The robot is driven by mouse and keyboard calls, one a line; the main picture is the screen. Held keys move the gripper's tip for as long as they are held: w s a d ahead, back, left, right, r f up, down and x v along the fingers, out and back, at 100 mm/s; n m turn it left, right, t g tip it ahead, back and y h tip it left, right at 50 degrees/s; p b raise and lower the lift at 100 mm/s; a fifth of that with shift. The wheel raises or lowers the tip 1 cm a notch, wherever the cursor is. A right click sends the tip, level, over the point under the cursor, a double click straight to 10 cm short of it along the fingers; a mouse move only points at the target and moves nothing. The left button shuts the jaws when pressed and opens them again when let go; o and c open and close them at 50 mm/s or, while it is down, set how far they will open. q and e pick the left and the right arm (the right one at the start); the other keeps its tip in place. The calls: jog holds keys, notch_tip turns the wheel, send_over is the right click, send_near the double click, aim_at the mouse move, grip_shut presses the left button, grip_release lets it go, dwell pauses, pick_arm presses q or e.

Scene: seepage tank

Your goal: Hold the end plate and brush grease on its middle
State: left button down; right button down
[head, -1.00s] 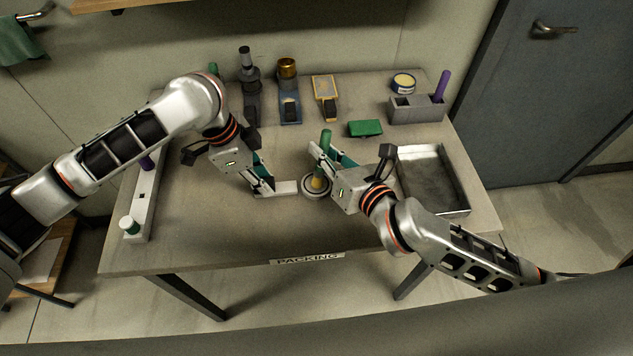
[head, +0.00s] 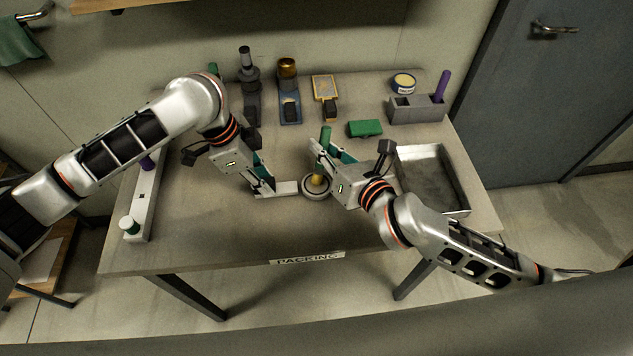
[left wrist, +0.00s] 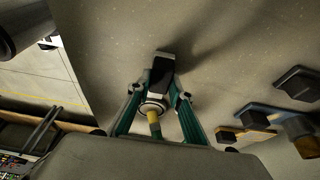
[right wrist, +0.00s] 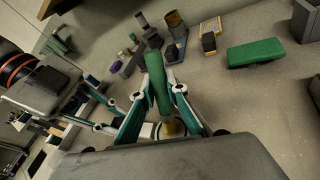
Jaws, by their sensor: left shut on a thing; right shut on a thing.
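The end plate (head: 308,193) is a pale round disc low over the middle of the table. My left gripper (head: 268,188) is shut beside a pale block at the disc's left; the disc also shows between its fingers in the left wrist view (left wrist: 145,107). Its exact contact with the plate is unclear. My right gripper (head: 331,164) is shut on the brush (head: 325,136), which has a green handle and yellow bristles and stands nearly upright. The bristles are over the disc's middle; I cannot tell whether they touch. The brush fills the right wrist view's centre (right wrist: 160,85).
A metal tray (head: 465,211) lies at the right. Behind are a green block (head: 364,128), a grey holder (head: 415,113) with a purple-handled tool, and a round tin (head: 403,83). Several tools line the back. A long pale rack (head: 145,200) is at left. The front middle is clear.

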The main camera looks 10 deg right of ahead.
jog(key=shift+s, duration=0.8)
jog(key=shift+w, duration=0.15)
jog(key=shift+w, duration=1.25)
jog(key=shift+s, duration=0.1)
jog(key=shift+s, duration=1.25)
jog(key=shift+w, duration=0.15)
jog(key=shift+w, duration=1.2)
